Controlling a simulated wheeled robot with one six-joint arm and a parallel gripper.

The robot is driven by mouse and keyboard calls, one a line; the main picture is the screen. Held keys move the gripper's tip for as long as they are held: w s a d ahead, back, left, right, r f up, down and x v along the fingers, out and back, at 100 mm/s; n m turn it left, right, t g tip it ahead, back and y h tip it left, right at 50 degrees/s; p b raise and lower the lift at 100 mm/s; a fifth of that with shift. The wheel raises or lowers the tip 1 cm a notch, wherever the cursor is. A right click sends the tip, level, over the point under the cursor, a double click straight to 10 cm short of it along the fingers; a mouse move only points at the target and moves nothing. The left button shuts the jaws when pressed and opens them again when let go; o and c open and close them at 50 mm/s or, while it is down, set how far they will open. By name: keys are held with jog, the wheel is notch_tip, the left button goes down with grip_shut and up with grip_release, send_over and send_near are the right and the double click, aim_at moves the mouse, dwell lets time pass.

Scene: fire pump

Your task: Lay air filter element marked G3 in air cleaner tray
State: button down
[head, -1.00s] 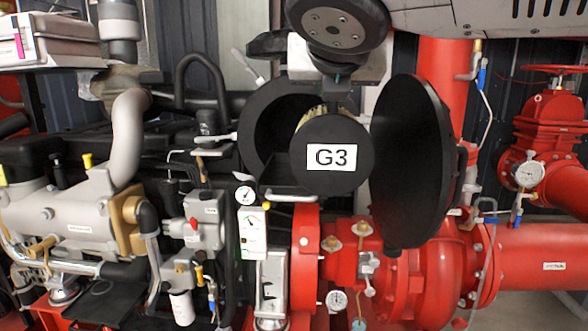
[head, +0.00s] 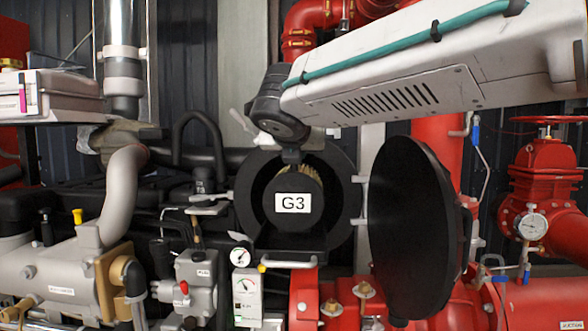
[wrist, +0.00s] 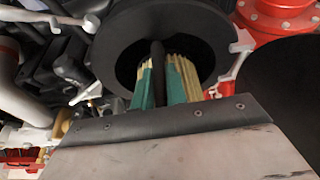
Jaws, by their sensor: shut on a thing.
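The air filter element G3 (head: 293,223) has a black round end cap with a white label and pale yellow pleats behind it. In the wrist view its pleats (wrist: 190,78) show beside teal strips, reaching into the dark round opening. My gripper (head: 292,160) is shut on the element from above; its fingertips are mostly hidden. The element is inside the outline of the air cleaner housing (head: 246,205). The air cleaner tray (head: 300,248) is the black ledge low in the opening. Whether the element touches it I cannot tell.
The round black housing lid (head: 415,235) stands swung open on the right, close to the opening. A gauge (head: 240,256) and a grey bar handle (head: 288,264) sit just below. A red valve (head: 540,185) and pipes stand further right.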

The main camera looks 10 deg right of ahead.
aim_at(294, 169)
jog(key=shift+w+a, duration=0.1)
jog(key=shift+w, duration=0.3)
jog(key=shift+w+f, duration=0.1)
jog(key=shift+f, duration=1.75)
jog(key=shift+f, duration=0.1)
jog(key=c, duration=1.4)
grip_release()
